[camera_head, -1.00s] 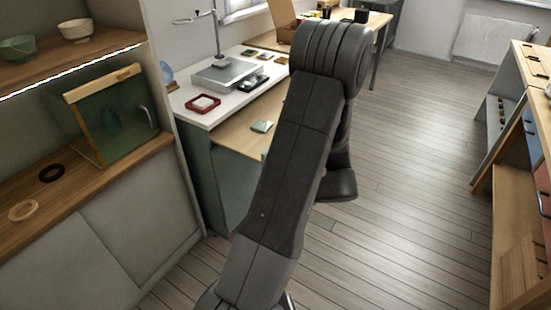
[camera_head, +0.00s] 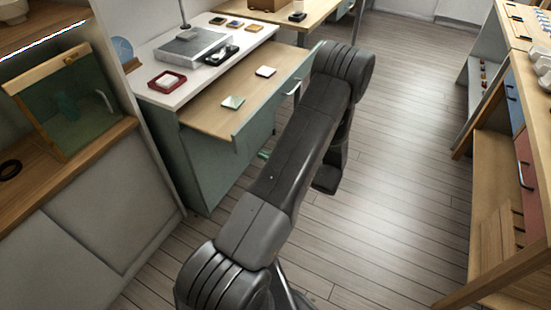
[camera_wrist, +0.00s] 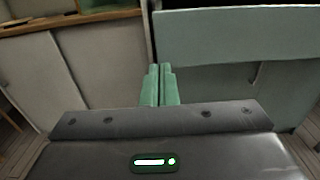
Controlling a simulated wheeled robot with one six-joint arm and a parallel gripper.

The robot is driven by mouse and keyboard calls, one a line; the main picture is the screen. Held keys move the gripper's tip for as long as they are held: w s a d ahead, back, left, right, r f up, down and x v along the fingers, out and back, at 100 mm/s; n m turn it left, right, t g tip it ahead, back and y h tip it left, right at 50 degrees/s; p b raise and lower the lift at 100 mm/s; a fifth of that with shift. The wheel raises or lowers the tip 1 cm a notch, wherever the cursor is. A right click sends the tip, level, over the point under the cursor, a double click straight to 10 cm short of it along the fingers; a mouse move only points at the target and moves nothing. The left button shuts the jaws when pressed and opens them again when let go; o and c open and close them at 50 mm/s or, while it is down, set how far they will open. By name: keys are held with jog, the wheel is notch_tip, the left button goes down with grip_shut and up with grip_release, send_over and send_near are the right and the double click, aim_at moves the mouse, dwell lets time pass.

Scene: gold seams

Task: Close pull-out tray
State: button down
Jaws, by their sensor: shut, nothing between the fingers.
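The pull-out tray (camera_head: 208,115) is a wooden board with a green front panel (camera_head: 268,102) and a metal handle (camera_head: 291,88). It sticks out from under the white-topped desk (camera_head: 165,68). Two small tiles lie on it, one greenish (camera_head: 233,102) and one white (camera_head: 266,71). In the wrist view the green panel (camera_wrist: 235,38) spans the upper right. My gripper (camera_wrist: 159,70) has green fingers, shut and empty, at that panel's lower left edge; contact cannot be told. In the head view my arm hides most of the gripper, low beside the tray front.
A wooden-topped cabinet with a glass-fronted box (camera_head: 70,98) stands at left. A bench with coloured drawers (camera_head: 527,165) stands at right. The plank floor (camera_head: 400,130) between them is clear. A stand on a grey base (camera_head: 188,47) is on the desk.

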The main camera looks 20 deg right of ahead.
send_near(217, 137)
jog(key=s+r, duration=0.1)
jog(key=s+d, duration=0.1)
jog(key=s, duration=0.1)
jog(key=shift+r+p, duration=0.35)
jog(key=shift+p, duration=0.05)
jog(key=shift+w+a, duration=0.1)
jog(key=shift+w, duration=0.05)
jog(key=b+x, duration=0.8)
jog(key=x, duration=1.7)
jog(key=shift+a, duration=0.1)
jog(key=shift+w+a, duration=0.15)
jog(key=shift+a, duration=0.05)
jog(key=shift+w+r, duration=0.15)
jog(key=shift+a+r, duration=0.1)
jog(key=shift+r, duration=0.05)
jog(key=shift+d+f, duration=0.2)
jog(key=shift+d, duration=0.05)
jog(key=v, duration=1.4)
jog(key=shift+a+f+b, duration=0.1)
jog(key=shift+b, duration=0.3)
